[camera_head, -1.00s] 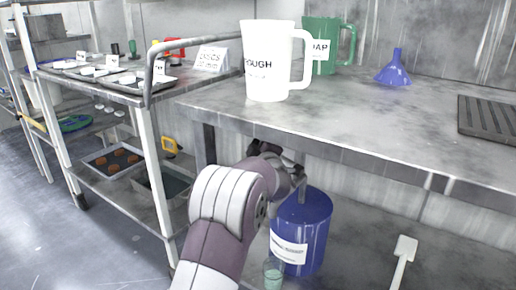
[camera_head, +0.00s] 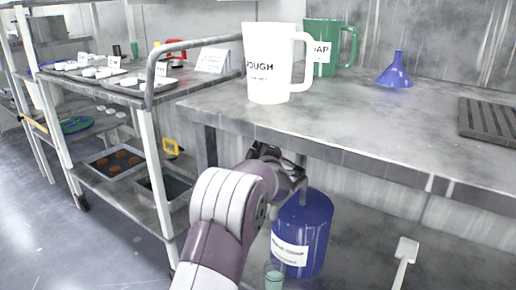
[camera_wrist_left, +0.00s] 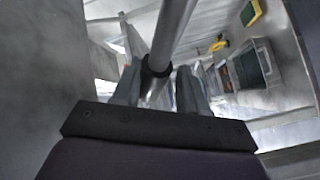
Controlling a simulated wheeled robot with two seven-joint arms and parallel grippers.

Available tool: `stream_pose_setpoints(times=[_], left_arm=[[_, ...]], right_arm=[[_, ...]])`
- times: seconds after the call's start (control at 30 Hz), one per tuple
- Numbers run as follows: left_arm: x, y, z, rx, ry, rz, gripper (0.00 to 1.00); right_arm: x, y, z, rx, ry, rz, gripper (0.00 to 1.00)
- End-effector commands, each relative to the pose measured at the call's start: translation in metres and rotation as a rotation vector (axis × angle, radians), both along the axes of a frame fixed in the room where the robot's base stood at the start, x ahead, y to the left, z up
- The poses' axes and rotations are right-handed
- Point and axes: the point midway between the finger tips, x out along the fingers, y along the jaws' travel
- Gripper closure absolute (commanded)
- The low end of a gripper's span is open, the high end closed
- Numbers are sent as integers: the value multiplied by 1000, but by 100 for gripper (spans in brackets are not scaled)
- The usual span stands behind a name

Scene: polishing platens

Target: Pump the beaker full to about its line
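The beaker (camera_head: 273,280) is small and clear, with pale green liquid inside. It stands at the foot of the blue drum (camera_head: 312,232), and the frame's bottom edge cuts it off. Its line cannot be made out. The drum has a white label and stands under the table's front edge. My left gripper (camera_head: 292,172) is above the drum, with its fingers partly hidden by my wrist. In the left wrist view, my left gripper's fingers (camera_wrist_left: 160,92) stand apart, with a metal rod (camera_wrist_left: 170,35) with a dark collar running between them. My right gripper is out of view.
A white jug (camera_head: 268,85), a green jug (camera_head: 322,35) and a blue funnel (camera_head: 396,72) stand on the table (camera_head: 350,115). A white paddle (camera_head: 405,255) is below at right. A shelf cart (camera_head: 130,90) with trays stands at left.

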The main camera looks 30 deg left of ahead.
Motion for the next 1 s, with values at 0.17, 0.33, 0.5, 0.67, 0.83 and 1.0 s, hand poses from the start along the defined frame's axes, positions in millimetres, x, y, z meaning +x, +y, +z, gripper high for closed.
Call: stream_pose_setpoints(times=[0.17,0.33,0.5,0.67,0.83,1.0], left_arm=[[0,0,0,0,0,0,58],[-11,-10,5,0,0,-1,58],[-45,-42,8,0,3,-4,58],[-75,-68,8,0,2,-3,58],[-92,-83,5,0,1,-2,58],[-95,-85,4,0,0,0,58]], right_arm=[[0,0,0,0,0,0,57],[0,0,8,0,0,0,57],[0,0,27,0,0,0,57],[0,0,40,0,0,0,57],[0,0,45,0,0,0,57],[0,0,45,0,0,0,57]])
